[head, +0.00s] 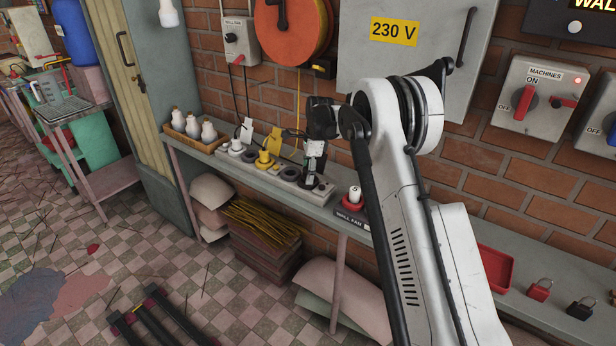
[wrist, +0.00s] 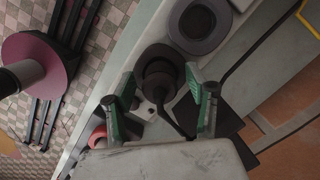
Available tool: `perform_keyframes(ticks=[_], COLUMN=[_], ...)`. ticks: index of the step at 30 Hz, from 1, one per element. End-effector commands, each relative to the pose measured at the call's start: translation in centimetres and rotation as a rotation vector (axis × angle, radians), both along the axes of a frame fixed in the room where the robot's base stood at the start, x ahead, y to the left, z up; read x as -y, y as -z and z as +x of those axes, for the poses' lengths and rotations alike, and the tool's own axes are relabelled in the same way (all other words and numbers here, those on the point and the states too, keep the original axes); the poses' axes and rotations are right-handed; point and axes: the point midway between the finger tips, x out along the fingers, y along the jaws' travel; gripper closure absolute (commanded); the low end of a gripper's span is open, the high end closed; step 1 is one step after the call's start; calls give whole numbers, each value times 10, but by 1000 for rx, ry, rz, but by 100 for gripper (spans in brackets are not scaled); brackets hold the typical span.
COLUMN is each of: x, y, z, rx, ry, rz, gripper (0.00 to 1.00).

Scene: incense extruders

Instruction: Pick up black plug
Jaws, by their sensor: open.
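The black plug (wrist: 160,72) sits on the grey socket strip in the wrist view, with its dark cord running down toward my gripper. In the head view, the plug (head: 308,181) is at the strip's right end, partly hidden by my gripper. My gripper (head: 311,170) points down over it. In the wrist view, the green fingers of my gripper (wrist: 160,98) are spread wide, one on each side of the plug's picture position. Nothing is held. I cannot tell how far the fingertips are above the plug.
The socket strip (head: 276,169) on the narrow shelf also carries a yellow plug (head: 264,160) and a white plug (head: 236,146). An empty round socket (wrist: 199,26) is beside the black plug. A red-and-white item (head: 354,197) stands to the right. The brick wall (head: 335,167) is close behind.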

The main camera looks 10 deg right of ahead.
Motion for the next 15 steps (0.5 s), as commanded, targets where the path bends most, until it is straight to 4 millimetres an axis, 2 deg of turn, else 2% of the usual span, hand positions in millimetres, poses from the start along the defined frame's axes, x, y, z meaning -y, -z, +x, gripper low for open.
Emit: perform_keyframes(ticks=[4,15], x=[0,0], y=[0,-1], z=[0,0], rx=[0,0], ry=[0,0], rz=[0,0], gripper=[49,97])
